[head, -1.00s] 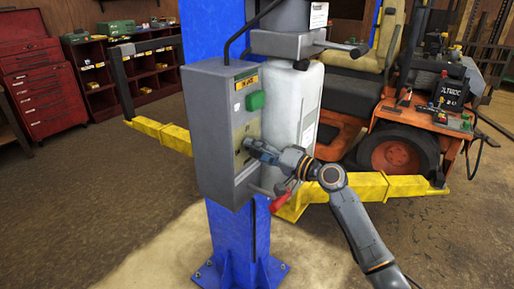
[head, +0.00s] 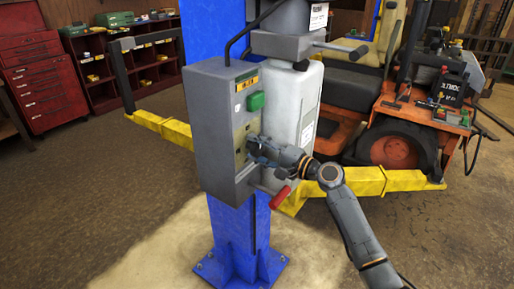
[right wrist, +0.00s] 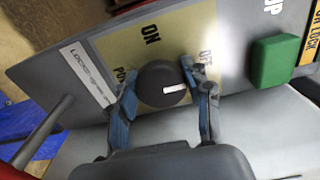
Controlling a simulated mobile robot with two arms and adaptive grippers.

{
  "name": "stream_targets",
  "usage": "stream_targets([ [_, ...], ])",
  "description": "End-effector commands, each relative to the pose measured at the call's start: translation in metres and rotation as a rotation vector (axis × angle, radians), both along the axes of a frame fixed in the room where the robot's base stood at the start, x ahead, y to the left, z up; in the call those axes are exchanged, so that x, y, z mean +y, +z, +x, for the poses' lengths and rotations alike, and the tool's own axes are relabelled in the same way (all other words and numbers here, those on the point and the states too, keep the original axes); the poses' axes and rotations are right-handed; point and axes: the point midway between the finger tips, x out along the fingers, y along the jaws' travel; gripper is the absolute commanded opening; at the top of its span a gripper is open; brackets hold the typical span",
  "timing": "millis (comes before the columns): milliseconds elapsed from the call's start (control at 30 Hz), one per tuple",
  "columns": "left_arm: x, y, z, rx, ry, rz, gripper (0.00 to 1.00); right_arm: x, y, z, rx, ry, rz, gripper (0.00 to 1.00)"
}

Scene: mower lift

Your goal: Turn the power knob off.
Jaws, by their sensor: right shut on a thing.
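The power knob (right wrist: 158,82) is a round black dial with a white pointer line, on a pale yellow plate in the right wrist view. The line points to the right, towards the side with the "OFF" print; "ON" is printed above the knob. My right gripper (right wrist: 160,88) is shut on the knob, one blue-grey finger on each side. In the head view my right gripper (head: 253,146) is at the front of the grey control box (head: 213,135) and hides the knob. My left gripper is not in view.
A green button (head: 256,101) sits above the knob on the box. A red-handled lever (head: 281,197) hangs below my right wrist. The box is on a blue post (head: 228,232) with yellow lift arms (head: 375,181). An orange mower (head: 410,120) stands behind at right.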

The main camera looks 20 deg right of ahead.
Motion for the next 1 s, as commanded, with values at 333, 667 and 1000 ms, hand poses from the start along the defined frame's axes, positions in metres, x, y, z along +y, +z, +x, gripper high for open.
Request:
stream_targets([
  [333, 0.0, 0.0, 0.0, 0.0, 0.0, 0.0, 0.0, 0.0, 0.0, 0.0, 0.004, -0.001, 0.006, 0.18],
  [667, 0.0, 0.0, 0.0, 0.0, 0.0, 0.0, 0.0, 0.0, 0.0, 0.0, 0.002, 0.0, 0.003, 0.72],
  [1000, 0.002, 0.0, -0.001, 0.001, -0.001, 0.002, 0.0, -0.018, -0.002, -0.021, 0.004, -0.002, 0.002, 0.72],
])
